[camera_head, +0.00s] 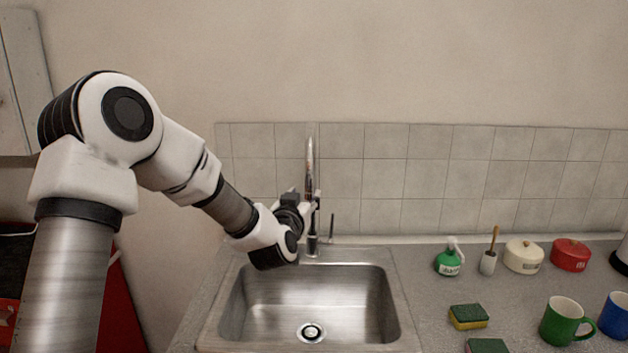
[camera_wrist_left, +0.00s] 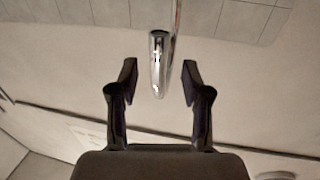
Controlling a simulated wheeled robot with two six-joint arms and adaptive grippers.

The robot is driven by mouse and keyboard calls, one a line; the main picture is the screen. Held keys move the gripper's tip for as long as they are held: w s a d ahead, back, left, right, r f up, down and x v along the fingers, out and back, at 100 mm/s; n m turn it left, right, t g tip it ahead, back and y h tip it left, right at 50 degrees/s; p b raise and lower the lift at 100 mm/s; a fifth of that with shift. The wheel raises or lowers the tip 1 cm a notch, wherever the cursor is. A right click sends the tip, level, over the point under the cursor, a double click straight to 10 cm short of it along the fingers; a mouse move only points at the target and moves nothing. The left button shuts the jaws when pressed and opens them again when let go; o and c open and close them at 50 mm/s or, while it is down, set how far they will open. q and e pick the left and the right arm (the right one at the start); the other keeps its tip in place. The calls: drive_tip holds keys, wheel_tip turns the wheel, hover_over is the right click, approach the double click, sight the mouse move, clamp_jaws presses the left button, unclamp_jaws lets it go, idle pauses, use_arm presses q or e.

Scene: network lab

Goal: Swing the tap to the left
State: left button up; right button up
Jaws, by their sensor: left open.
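The tap (camera_head: 311,170) is a tall chrome faucet standing upright behind the sink (camera_head: 257,302), near the tiled wall. My left gripper (camera_head: 306,204) is beside the tap's upper part in the head view and hides some of it. In the left wrist view, my left gripper (camera_wrist_left: 158,88) is open, with one dark finger on each side of the tap's chrome spout (camera_wrist_left: 157,75). The spout end lies between the fingertips, with gaps on both sides. My right gripper is in neither view.
On the counter right of the sink are a green soap bottle (camera_head: 448,260), a brush in a holder (camera_head: 489,258), a cream pot (camera_head: 523,256), a red pot (camera_head: 570,254), sponges (camera_head: 468,316), a green mug (camera_head: 563,322) and a blue mug (camera_head: 615,315). The sink basin is empty.

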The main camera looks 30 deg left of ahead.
sight(308, 186)
use_arm(q)
drive_tip(key=shift+w+r+p, duration=0.25)
drive_tip(key=shift+r+p, duration=0.1)
drive_tip(key=shift+r, duration=0.15)
drive_tip(key=shift+w+r+p, duration=0.25)
drive_tip(key=shift+r+p, duration=0.1)
drive_tip(key=shift+r, duration=0.1)
drive_tip(key=w, duration=0.1)
drive_tip(key=w+a+f, duration=0.1)
drive_tip(key=w, duration=0.1)
drive_tip(key=w+a+p, duration=0.1)
drive_tip(key=shift+w+f, duration=0.25)
drive_tip(key=shift+w+a+f, duration=0.1)
drive_tip(key=shift+w, duration=0.15)
drive_tip(key=shift+s+d+r, duration=0.25)
drive_tip(key=shift+s+r, duration=0.05)
drive_tip(key=shift+s, duration=0.1)
drive_tip(key=shift+c, duration=0.3)
drive_tip(key=shift+s+r, duration=0.1)
drive_tip(key=shift+s, duration=0.1)
clamp_jaws()
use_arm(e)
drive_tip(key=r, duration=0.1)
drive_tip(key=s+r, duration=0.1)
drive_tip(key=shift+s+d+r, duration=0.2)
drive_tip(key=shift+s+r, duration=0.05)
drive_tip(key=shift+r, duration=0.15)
